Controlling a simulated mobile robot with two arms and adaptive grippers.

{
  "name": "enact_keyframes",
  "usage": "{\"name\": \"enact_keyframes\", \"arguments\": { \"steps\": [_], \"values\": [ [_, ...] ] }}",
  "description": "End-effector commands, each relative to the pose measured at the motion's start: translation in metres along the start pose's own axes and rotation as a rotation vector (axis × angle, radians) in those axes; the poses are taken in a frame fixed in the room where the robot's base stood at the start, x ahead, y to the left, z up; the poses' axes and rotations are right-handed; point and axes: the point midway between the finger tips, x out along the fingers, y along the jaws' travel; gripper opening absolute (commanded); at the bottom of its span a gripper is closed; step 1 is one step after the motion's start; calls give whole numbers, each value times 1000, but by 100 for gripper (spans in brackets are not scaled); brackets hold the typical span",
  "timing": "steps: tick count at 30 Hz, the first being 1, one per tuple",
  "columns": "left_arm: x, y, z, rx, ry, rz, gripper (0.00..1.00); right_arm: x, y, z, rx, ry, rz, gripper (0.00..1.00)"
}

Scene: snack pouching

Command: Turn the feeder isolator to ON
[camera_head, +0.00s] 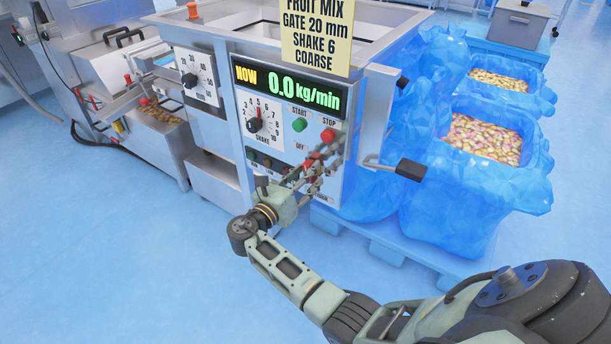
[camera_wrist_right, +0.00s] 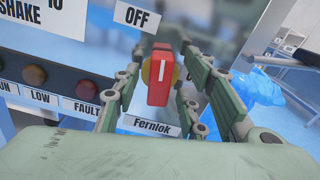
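The feeder isolator is a red handle (camera_wrist_right: 161,76) on a yellow disc, in the right wrist view. The handle stands upright, with its white line vertical. An OFF label (camera_wrist_right: 137,17) is above and to its left; no ON label is readable. In the head view my right gripper (camera_head: 312,172) is at the lower panel and largely hides the isolator. My left gripper is not in view.
The panel display (camera_head: 289,86) reads 0.0 kg/min. Below it are a shake dial (camera_head: 255,126), a green START button (camera_head: 299,125) and a red STOP button (camera_head: 328,135). A black-ended crank handle (camera_head: 410,169) sticks out at right, near blue-lined bins (camera_head: 470,190).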

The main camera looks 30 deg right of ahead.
Motion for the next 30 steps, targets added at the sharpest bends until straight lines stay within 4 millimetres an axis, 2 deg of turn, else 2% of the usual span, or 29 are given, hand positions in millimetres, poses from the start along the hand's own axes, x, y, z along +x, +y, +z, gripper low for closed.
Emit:
{"name": "enact_keyframes", "arguments": {
  "steps": [9, 22, 30],
  "values": [
    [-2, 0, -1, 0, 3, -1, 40, 3, 0, 0, 0, 1, 0, 38],
    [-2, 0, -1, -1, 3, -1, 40, 3, 0, 0, 1, 2, 1, 1],
    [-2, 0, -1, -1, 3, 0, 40, 3, 0, -1, 12, 2, 1, 0]
  ]
}}
